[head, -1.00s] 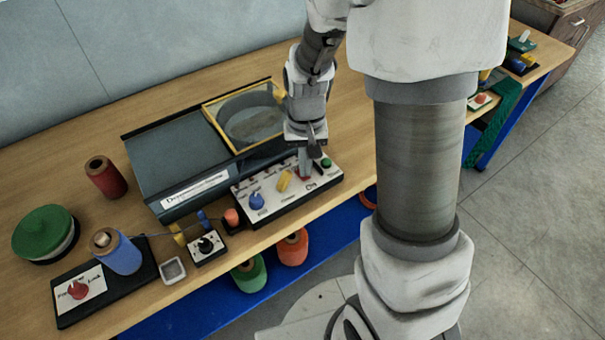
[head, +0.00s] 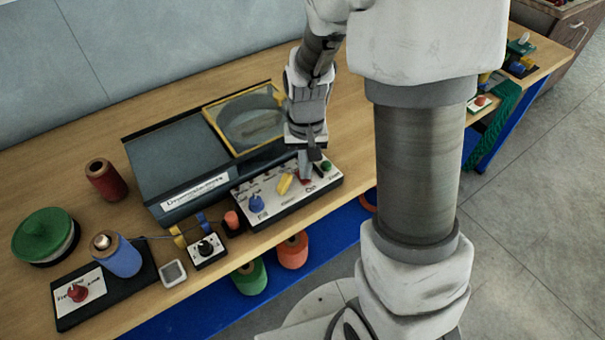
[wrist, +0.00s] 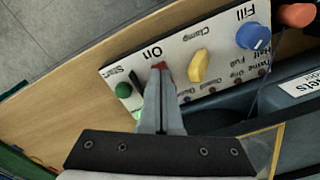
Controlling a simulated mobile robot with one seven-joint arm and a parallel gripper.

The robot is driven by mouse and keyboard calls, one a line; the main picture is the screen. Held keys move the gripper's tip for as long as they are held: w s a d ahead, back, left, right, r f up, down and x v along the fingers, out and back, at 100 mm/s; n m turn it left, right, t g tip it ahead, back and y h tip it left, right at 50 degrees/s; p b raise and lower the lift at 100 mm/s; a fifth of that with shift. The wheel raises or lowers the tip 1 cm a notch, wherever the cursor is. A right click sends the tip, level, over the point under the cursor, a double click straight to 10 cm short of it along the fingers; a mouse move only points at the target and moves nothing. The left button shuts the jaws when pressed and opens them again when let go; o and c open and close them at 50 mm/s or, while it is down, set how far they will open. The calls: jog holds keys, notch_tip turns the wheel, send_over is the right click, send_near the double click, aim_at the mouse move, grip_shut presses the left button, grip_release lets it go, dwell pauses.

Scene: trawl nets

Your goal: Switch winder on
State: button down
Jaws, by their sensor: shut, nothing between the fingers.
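The winder's white control panel (head: 275,205) lies on the bench in front of the grey machine. In the wrist view it carries a red switch (wrist: 163,69) beside the word "On", a green Start button (wrist: 123,89), a yellow Clamp knob (wrist: 198,66) and a blue Fill knob (wrist: 253,36). My gripper (wrist: 160,76) is shut, with its fingertips right at the red switch and hiding part of it. Contact looks likely, but I cannot tell for sure. In the head view my gripper (head: 305,177) points down over the panel's right half.
The grey machine (head: 178,155) with a yellow-framed window (head: 245,118) stands behind the panel. To the left are a small switch box (head: 207,250), a blue spool (head: 122,259), a red spool (head: 104,180) and a green-lidded tub (head: 45,236). The bench's front edge is close to the panel.

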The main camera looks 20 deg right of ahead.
jog(key=shift+r+p, duration=2.15)
jog(key=shift+r, duration=0.85)
jog(key=s+r+n+t, duration=0.1)
jog(key=s+r+t, duration=0.1)
jog(key=s+r, duration=0.5)
jog(key=s+r+n+t, duration=0.1)
jog(key=s+r+t, duration=0.2)
jog(key=s+r, duration=0.4)
notch_tip(320, 180, up, 6)
jog(key=shift+f+t, duration=0.2)
jog(key=shift+t, duration=0.1)
